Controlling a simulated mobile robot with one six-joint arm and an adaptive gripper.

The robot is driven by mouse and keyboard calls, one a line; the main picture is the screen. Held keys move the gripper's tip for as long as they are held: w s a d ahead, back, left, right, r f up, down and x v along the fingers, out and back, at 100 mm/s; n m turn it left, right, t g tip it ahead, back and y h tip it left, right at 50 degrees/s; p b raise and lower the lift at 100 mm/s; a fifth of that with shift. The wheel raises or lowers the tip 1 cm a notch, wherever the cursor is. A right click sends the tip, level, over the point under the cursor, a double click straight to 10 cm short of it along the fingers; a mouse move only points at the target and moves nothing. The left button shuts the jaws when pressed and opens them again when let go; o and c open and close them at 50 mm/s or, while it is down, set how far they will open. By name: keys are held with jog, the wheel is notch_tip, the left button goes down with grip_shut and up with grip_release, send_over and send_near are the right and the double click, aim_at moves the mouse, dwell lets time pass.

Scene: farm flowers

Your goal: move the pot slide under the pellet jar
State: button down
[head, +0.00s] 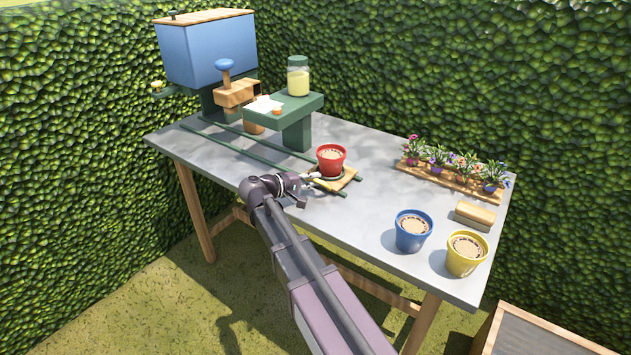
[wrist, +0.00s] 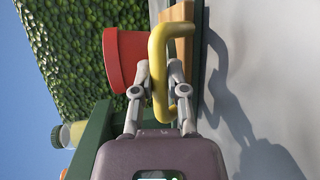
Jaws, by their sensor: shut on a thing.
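The pot slide (head: 347,180) is a small wooden board at the near end of two green rails, with a red soil-filled pot (head: 331,159) upright on it. In the wrist view its board (wrist: 184,48) and red pot (wrist: 124,58) show beyond a yellow handle (wrist: 157,40). My gripper (head: 313,178) is shut on this handle; its fingers (wrist: 160,75) sit on either side of the bar. The pellet jar (head: 298,77), clear with yellow pellets, stands on a green raised stand (head: 286,112), farther back and left of the slide. The jar (wrist: 72,134) also shows in the wrist view.
Green rails (head: 243,147) run back-left past the stand. A blue hopper (head: 208,50) and wooden block with blue knob (head: 236,92) are behind. Blue (head: 412,230) and yellow (head: 466,252) pots, a wooden block (head: 475,216) and a flower tray (head: 435,180) stand right.

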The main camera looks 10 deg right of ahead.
jog(key=w+a, duration=1.5)
jog(key=shift+d, duration=0.1)
jog(key=c, duration=0.6)
grip_release()
jog(key=shift+c, duration=0.2)
